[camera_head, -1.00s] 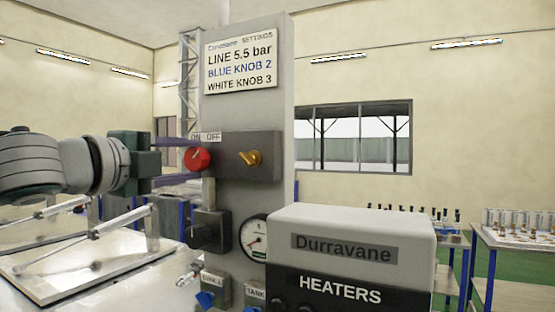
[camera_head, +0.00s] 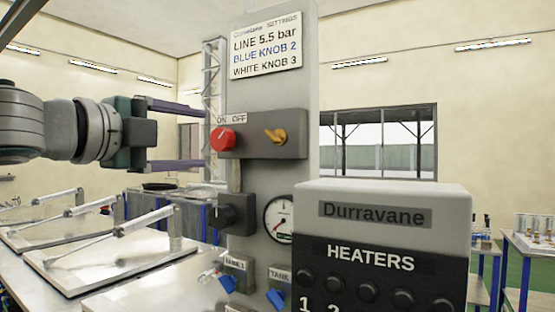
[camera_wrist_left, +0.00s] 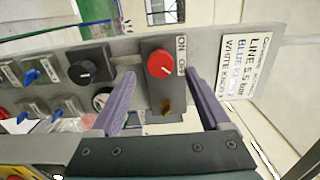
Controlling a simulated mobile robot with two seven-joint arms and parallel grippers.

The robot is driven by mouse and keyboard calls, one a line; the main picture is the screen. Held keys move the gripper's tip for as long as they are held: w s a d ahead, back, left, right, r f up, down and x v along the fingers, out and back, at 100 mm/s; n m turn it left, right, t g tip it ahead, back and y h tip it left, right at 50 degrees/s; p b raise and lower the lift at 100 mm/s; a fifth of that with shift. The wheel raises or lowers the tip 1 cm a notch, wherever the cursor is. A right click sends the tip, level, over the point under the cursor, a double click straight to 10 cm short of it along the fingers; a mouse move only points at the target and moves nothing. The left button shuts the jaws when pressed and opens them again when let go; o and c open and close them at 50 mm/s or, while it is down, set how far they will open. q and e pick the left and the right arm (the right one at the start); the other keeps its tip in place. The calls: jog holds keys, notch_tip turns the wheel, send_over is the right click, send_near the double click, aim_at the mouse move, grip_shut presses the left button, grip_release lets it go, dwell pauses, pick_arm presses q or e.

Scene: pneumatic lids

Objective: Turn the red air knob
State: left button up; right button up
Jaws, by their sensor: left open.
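The red air knob (camera_head: 222,139) sits on a dark grey box on the upright panel, under the ON and OFF labels. Its white mark points up and to the right in the head view. My left gripper (camera_head: 204,137) is open to the left of the knob, its two purple fingers one above the other. In the left wrist view the red knob (camera_wrist_left: 160,64) shows beyond and between the open fingertips (camera_wrist_left: 160,72), with nothing held. The fingers look apart from the knob. My right gripper is not in view.
A yellow knob (camera_head: 275,137) is right of the red one. A black knob (camera_head: 231,215) and a gauge (camera_head: 280,220) are below. The Durravane heater box (camera_head: 382,215) stands in front at right. Blue valves (camera_head: 228,284) sit low on the panel.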

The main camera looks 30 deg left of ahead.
pick_arm(q)
jog(key=shift+s+a+p, duration=0.15)
jog(key=shift+s+p, duration=0.9)
jog(key=shift+s, duration=1.6)
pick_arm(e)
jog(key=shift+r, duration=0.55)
